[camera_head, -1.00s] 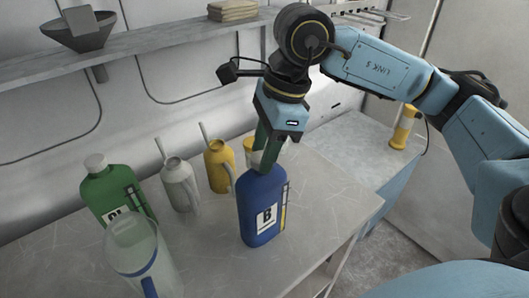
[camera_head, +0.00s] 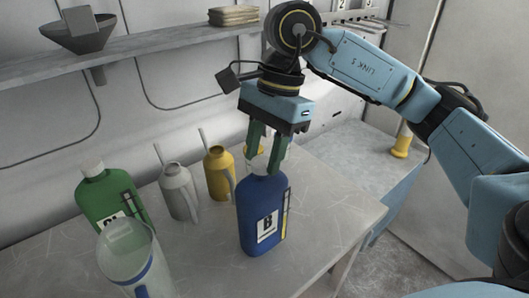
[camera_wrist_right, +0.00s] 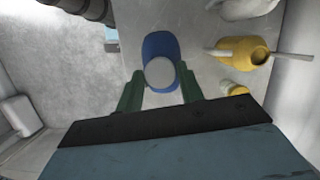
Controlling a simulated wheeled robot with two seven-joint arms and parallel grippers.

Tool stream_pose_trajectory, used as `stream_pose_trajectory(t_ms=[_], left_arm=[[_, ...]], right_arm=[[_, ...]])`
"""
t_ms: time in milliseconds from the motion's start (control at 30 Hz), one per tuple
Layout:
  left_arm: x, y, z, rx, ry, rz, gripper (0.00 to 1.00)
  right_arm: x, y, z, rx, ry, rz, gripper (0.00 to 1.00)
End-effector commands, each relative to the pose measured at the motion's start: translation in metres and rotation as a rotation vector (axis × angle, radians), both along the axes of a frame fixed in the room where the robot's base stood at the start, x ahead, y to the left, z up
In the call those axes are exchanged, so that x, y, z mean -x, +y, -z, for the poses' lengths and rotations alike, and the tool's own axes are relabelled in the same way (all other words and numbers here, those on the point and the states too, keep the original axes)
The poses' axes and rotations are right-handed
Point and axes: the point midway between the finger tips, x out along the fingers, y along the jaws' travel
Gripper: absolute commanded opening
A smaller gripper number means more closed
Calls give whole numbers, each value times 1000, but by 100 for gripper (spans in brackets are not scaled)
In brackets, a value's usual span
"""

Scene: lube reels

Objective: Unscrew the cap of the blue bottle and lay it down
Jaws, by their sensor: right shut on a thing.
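The blue bottle (camera_head: 262,220), labelled B, stands upright near the table's front right edge. Its pale cap (camera_wrist_right: 159,72) is on top, seen from above in the right wrist view. My right gripper (camera_head: 261,165) points down over the bottle, with its green fingers on either side of the cap and shut on it. In the head view the fingers partly hide the cap. In the right wrist view the blue bottle (camera_wrist_right: 158,46) lies under the cap. My left gripper is not in view.
A green bottle (camera_head: 112,200), a clear jug (camera_head: 126,255), a grey oil can (camera_head: 179,190) and a yellow oil can (camera_head: 218,172) stand left of the blue bottle. Bare table (camera_head: 325,215) lies to its right. A shelf (camera_head: 140,47) runs along the wall.

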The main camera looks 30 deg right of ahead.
Motion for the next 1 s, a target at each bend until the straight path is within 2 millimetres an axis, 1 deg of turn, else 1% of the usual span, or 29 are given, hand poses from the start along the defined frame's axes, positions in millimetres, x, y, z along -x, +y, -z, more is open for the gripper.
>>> stream_pose_trajectory(t_ms=[167,233,500,600,900,1000], left_arm=[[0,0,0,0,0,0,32],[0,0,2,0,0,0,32],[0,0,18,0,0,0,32],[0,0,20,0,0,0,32],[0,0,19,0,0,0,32],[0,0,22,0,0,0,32]], right_arm=[[1,0,2,2,5,-3,17],[0,1,3,2,6,-33,17],[-1,2,5,0,6,-369,16],[-2,2,4,2,7,-437,16],[-1,1,4,3,9,-453,17],[-2,2,5,4,9,-512,16]])
